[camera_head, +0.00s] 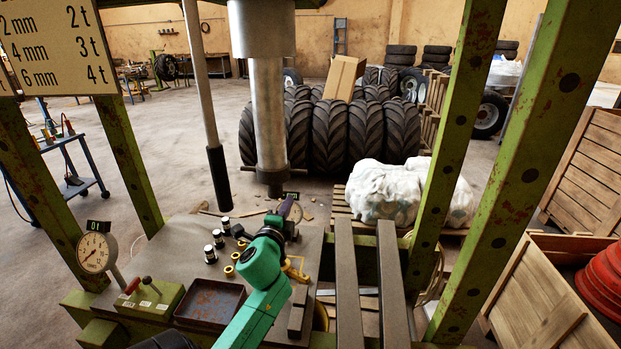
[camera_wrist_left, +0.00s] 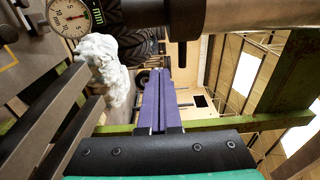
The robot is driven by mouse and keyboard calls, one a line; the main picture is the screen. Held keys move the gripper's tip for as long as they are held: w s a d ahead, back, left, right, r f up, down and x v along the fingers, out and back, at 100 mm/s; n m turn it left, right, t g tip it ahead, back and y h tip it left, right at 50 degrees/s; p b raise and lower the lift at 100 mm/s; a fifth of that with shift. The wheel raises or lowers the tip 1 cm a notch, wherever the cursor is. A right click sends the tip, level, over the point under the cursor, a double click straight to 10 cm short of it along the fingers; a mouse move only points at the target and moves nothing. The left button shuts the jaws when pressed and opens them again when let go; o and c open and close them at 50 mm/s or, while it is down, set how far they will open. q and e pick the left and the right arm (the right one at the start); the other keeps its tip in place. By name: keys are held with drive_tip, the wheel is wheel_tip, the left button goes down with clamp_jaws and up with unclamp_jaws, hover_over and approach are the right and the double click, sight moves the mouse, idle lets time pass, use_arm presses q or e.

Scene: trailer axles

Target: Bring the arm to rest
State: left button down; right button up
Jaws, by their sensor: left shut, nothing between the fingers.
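My green left arm (camera_head: 262,265) reaches up from the bottom middle over the press table. My left gripper (camera_head: 287,206) is shut with its purple fingers together and nothing between them. In the left wrist view the two purple fingers (camera_wrist_left: 158,84) lie side by side, pointing away from the camera. The gripper is near the lower end of the press ram (camera_head: 268,120), beside a dial gauge (camera_head: 295,212) that it partly overlaps. That gauge also shows in the wrist view (camera_wrist_left: 70,15). I cannot tell whether the gripper touches anything. My right gripper is not in view.
Green press posts (camera_head: 465,110) stand right and left. The table holds a rusty tray (camera_head: 210,301), several small black-and-white cylinders (camera_head: 210,254) and yellow rings (camera_head: 229,271). Two steel bars (camera_head: 348,285) lie right of the arm. A pressure gauge (camera_head: 95,252) stands at left.

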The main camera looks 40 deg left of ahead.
use_arm(q)
drive_tip(key=shift+a, duration=0.15)
drive_tip(key=s+d+f+n+g+h, duration=0.4)
drive_tip(key=d+f+n+g, duration=0.15)
drive_tip(key=d+f, duration=0.55)
drive_tip(key=s+d+f+n+g+h, duration=0.2)
drive_tip(key=s+d+f+g+h, duration=0.1)
drive_tip(key=s+d+f, duration=0.4)
drive_tip(key=s+d+f+n+g+h, duration=0.25)
drive_tip(key=s+d, duration=0.25)
drive_tip(key=d, duration=0.4)
wheel_tip(320, 180, down, 21)
drive_tip(key=g, duration=0.2)
drive_tip(key=s+a+f+m+g, duration=0.1)
drive_tip(key=s+a+f, duration=0.2)
drive_tip(key=s+f, duration=1.3)
drive_tip(key=s, duration=0.2)
drive_tip(key=shift+s+f, duration=0.35)
